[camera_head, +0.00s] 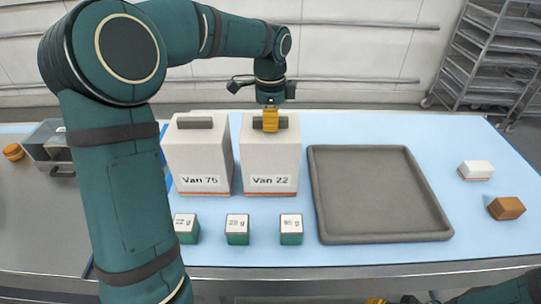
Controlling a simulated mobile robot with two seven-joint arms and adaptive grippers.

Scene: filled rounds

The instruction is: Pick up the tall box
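Two tall white boxes stand side by side on the blue mat, each with a dark handle on top and an orange stripe low down. The left box (201,154) reads "Van 75"; the right box (270,155) reads "Van 22". They look about equally tall. My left gripper (270,122) points down at the "Van 22" box's handle, with a yellow finger in front of it. The far finger is hidden, so I cannot tell whether it grips the handle. My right gripper (377,300) barely shows at the bottom edge; its opening cannot be made out.
Three small green-and-white weight blocks (237,230) stand in a row before the boxes. An empty grey tray (432,236) lies to the right. Farther right are a small white block (475,170) and a brown block (506,208). A metal bin (42,143) is at left.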

